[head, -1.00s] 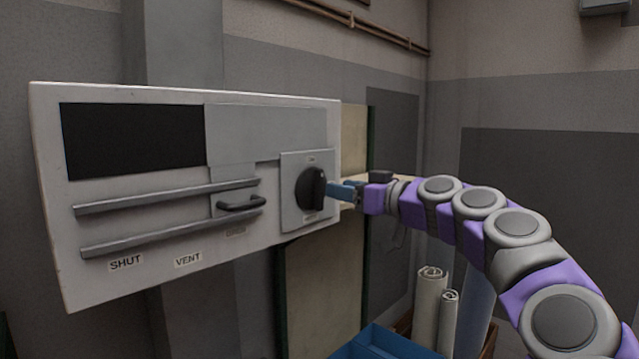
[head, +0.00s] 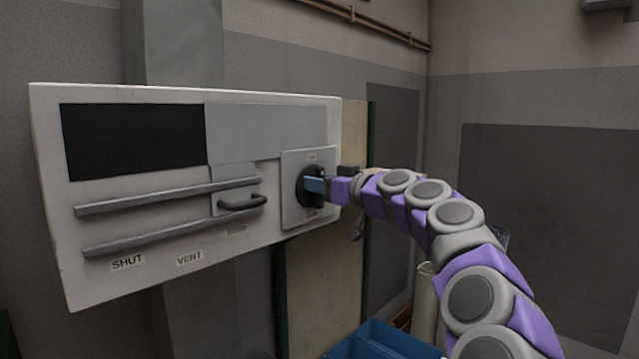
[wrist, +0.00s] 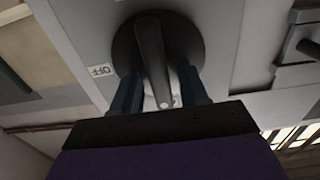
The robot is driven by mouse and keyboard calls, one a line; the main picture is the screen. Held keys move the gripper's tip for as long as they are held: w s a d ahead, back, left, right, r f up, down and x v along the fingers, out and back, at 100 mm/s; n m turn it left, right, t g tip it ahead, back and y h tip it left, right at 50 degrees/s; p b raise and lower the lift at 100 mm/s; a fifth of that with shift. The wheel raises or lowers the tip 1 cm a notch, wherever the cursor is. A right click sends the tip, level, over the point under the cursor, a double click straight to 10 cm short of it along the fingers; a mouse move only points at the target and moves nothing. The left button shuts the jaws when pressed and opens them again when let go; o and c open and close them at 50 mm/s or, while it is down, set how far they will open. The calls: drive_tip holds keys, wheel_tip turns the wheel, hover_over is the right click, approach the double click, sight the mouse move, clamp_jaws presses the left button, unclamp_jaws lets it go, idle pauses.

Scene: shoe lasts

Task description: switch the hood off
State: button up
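The black rotary knob (head: 302,172) is on a square pale plate (head: 291,211) at the right end of the white panel (head: 85,270). In the wrist view its raised grip bar (wrist: 152,58) runs nearly up and down, with a pale dot at its lower end. A label reading OFF (wrist: 102,71), upside down in this view, lies left of the knob. My gripper (head: 314,184) is at the knob. In the wrist view my gripper (wrist: 160,88) has its two blue fingers apart, one on each side of the bar, with gaps showing. The gripper hides part of the knob in the head view.
Left of the knob are a small handle (head: 242,202) on a sliding piece, two grey rails (head: 150,201), and SHUT (head: 127,262) and VENT (head: 189,258) labels. A blue bin (head: 375,342) and rolled paper (head: 424,300) stand below my arm.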

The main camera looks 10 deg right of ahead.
clamp_jaws()
drive_tip(key=shift+m, duration=0.3)
drive_tip(key=m+p, duration=0.1)
drive_tip(key=m, duration=0.3)
drive_tip(key=shift+w+d+m+p, duration=0.2)
drive_tip(key=shift+m+p, duration=0.1)
drive_tip(key=shift+p, duration=0.1)
drive_tip(key=m+p, duration=0.2)
drive_tip(key=m, duration=0.2)
drive_tip(key=f+m+p, duration=0.1)
drive_tip(key=m+p, duration=0.2)
drive_tip(key=m, duration=0.1)
drive_tip(key=m+p, duration=0.3)
drive_tip(key=m, duration=0.1)
drive_tip(key=shift+w+d+f+m, duration=0.2)
drive_tip(key=shift+d+m, duration=0.1)
drive_tip(key=shift+f, duration=0.15)
